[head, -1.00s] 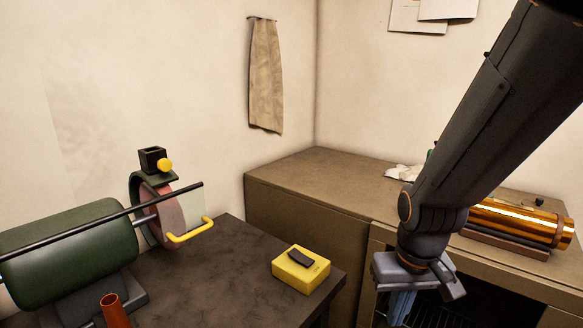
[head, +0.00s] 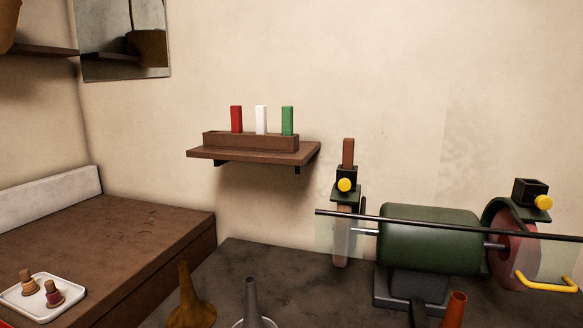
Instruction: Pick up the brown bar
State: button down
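The brown bar (head: 348,152) stands upright in a small black holder (head: 346,178) with a yellow knob, above the left end of the green buffing machine (head: 430,240). Its upper part shows; its lower end is hidden in the holder. My gripper is not in view.
A wall shelf (head: 253,154) carries a brown rack (head: 250,142) with red, white and green bars. A long black rod (head: 440,224) crosses in front of the machine. A second black holder (head: 530,190) is empty at right. Funnel-like cones (head: 252,300) stand in front. A white tray (head: 70,301) lies at left.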

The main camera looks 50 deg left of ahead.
aim_at(349, 143)
jog(key=u, duration=1.9)
jog(key=k, duration=0.5)
jog(key=u, duration=1.65)
jog(key=i, duration=1.2)
jog(key=z, duration=2.3)
